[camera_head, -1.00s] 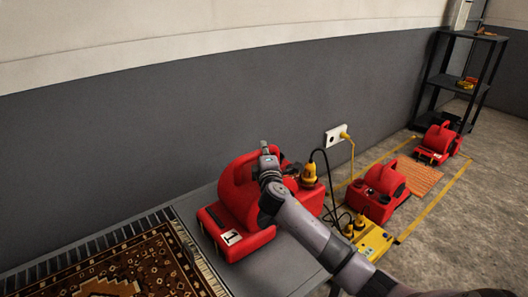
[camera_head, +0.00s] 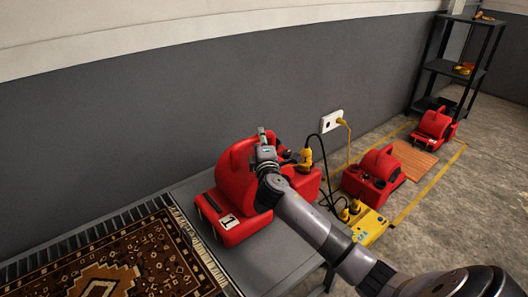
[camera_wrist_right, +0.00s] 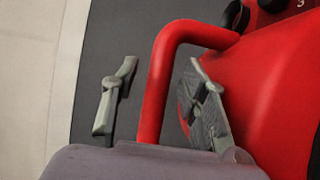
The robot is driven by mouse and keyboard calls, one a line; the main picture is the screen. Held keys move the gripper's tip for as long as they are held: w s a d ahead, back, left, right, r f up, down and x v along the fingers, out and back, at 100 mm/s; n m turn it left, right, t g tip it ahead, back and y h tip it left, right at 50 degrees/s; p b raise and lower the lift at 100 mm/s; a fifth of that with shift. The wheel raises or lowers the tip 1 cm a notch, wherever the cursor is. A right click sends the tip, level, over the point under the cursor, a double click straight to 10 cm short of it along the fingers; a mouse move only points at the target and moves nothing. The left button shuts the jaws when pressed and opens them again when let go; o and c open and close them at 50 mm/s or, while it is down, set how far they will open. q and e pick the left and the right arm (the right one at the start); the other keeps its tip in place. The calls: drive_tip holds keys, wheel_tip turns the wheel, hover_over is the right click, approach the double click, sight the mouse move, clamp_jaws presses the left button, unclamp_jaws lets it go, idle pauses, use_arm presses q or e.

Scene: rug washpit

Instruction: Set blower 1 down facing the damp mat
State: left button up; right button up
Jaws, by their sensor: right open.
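Blower 1 (camera_head: 237,190), a red unit with a white "1" label, sits on the grey table (camera_head: 284,245) beside a patterned rug (camera_head: 150,255), its labelled end toward the rug's side. My right gripper (camera_head: 266,150) is at the top of blower 1. In the right wrist view, the open fingers (camera_wrist_right: 162,68) stand on either side of the red handle (camera_wrist_right: 157,85), with a visible gap on the left. A flat orange-brown mat (camera_head: 414,160) lies on the floor between two other red blowers. I cannot tell which mat is damp. My left gripper is out of view.
Floor blowers (camera_head: 374,180) and (camera_head: 435,126) stand at either end of the orange-brown mat, inside yellow floor tape (camera_head: 432,188). A yellow power box (camera_head: 368,228) with cables is right of the table. A wall socket (camera_head: 332,121) and black shelf (camera_head: 440,68) stand behind.

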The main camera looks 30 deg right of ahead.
drive_tip(key=p+v, duration=0.1)
drive_tip(key=v, duration=0.7)
drive_tip(key=shift+s+a, duration=0.15)
drive_tip(key=shift+s, duration=0.1)
drive_tip(key=s+a+f+m+g+y, duration=0.1)
drive_tip(key=s+a+f+m+g, duration=0.2)
drive_tip(key=s+f, duration=0.35)
drive_tip(key=s+a+f+m+g+y, duration=0.2)
drive_tip(key=s+a+f+m+g, duration=0.1)
drive_tip(key=s+f, duration=0.35)
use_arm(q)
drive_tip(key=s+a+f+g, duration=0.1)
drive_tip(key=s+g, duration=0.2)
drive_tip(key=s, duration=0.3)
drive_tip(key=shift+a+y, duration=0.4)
use_arm(e)
drive_tip(key=s+a+f+m+g+y, duration=0.2)
drive_tip(key=s+a, duration=0.3)
drive_tip(key=s, duration=0.5)
drive_tip(key=s+a+f+m+g+y, duration=0.2)
drive_tip(key=s+a, duration=0.4)
drive_tip(key=s, duration=0.4)
wheel_tip(320, 180, down, 2)
drive_tip(key=shift+a+f+m+g+y, duration=0.1)
drive_tip(key=shift+a+m+g+y, duration=0.15)
drive_tip(key=shift+g+y, duration=0.6)
